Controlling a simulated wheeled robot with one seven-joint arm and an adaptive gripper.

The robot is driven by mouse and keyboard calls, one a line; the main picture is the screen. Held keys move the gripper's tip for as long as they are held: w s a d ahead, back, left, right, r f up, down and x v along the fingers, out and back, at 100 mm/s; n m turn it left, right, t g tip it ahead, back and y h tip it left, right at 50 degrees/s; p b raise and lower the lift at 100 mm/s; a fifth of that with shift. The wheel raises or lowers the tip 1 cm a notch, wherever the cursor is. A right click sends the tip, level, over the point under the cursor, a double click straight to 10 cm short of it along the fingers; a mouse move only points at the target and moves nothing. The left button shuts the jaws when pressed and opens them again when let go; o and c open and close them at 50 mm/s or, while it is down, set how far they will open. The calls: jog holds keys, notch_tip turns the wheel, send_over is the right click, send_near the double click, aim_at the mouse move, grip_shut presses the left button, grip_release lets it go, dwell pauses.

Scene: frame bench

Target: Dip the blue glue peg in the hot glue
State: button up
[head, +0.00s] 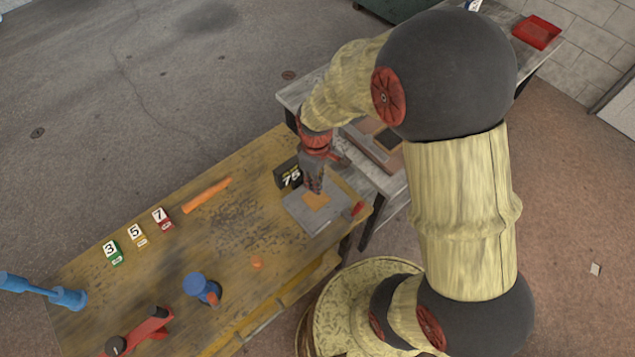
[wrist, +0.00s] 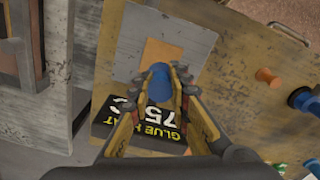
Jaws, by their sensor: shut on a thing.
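My gripper (head: 315,187) is shut on the blue glue peg (wrist: 159,82), which shows between the fingertips in the wrist view (wrist: 158,88). In the head view the fingers hide the peg. The peg is over or close to the orange patch of hot glue (head: 317,201) on the grey plate (head: 298,213). In the wrist view the glue (wrist: 165,51) shows just beyond the peg. I cannot tell whether the peg touches the glue.
A black "GLUE HEAT 75" sign (head: 289,175) stands beside the plate. A small orange peg (head: 257,262), a blue cylinder (head: 196,284), an orange stick (head: 207,195) and number blocks (head: 137,236) are on the wooden bench (head: 150,280). A grey table (head: 382,187) adjoins behind.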

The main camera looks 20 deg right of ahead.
aim_at(316, 198)
dwell(0.4)
jog(key=shift+f+b, duration=1.85)
jog(key=shift+f, duration=1.25)
jog(key=shift+f, duration=0.4)
jog(key=shift+r, duration=0.1)
jog(key=shift+r+p, duration=2.5)
jog(key=shift+r, duration=1)
jog(key=shift+w+f, duration=0.1)
jog(key=shift+f, duration=0.05)
